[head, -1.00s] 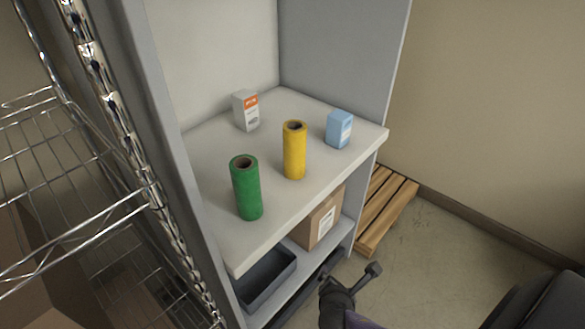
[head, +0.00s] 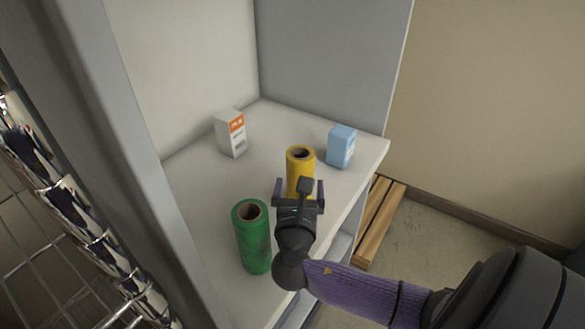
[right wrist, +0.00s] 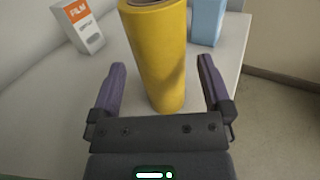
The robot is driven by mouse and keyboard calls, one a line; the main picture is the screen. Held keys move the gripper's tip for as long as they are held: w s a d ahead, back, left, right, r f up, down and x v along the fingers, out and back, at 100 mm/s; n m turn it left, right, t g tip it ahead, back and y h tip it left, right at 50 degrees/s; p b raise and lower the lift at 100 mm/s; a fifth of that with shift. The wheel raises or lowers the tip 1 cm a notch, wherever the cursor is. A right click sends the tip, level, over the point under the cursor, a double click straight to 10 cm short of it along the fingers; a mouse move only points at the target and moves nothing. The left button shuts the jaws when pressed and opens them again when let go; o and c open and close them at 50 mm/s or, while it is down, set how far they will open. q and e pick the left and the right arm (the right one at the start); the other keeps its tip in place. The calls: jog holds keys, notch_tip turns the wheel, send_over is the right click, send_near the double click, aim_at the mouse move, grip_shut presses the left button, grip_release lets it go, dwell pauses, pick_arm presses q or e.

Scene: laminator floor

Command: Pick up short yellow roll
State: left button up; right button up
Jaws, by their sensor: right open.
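The yellow roll (head: 300,168) stands upright on the white shelf (head: 190,185), with its hollow core showing at the top. In the right wrist view the yellow roll (right wrist: 160,55) rises in the middle, just beyond and between the two fingers. My right gripper (head: 299,188) is open in front of the roll, and its body hides the roll's lower part in the head view. The open fingers also show in the right wrist view (right wrist: 160,85), with a gap on each side of the roll. My left gripper is not in view.
A green roll (head: 252,238) stands left of my right gripper, close to it. A white and orange box (head: 231,134) stands at the back left and a light blue box (head: 341,147) to the right. A wire rack (head: 50,240) is at the left.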

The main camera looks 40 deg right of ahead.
jog(key=x, duration=0.1)
jog(key=b+x, duration=0.1)
jog(key=x, duration=0.2)
jog(key=shift+w+d+f+b, duration=0.25)
jog(key=shift+w+f+b, duration=0.05)
jog(key=shift+w+b, duration=0.05)
jog(key=shift+w+d, duration=0.15)
jog(key=shift+r, duration=0.15)
jog(key=c, duration=1.2)
jog(key=shift+c, duration=0.7)
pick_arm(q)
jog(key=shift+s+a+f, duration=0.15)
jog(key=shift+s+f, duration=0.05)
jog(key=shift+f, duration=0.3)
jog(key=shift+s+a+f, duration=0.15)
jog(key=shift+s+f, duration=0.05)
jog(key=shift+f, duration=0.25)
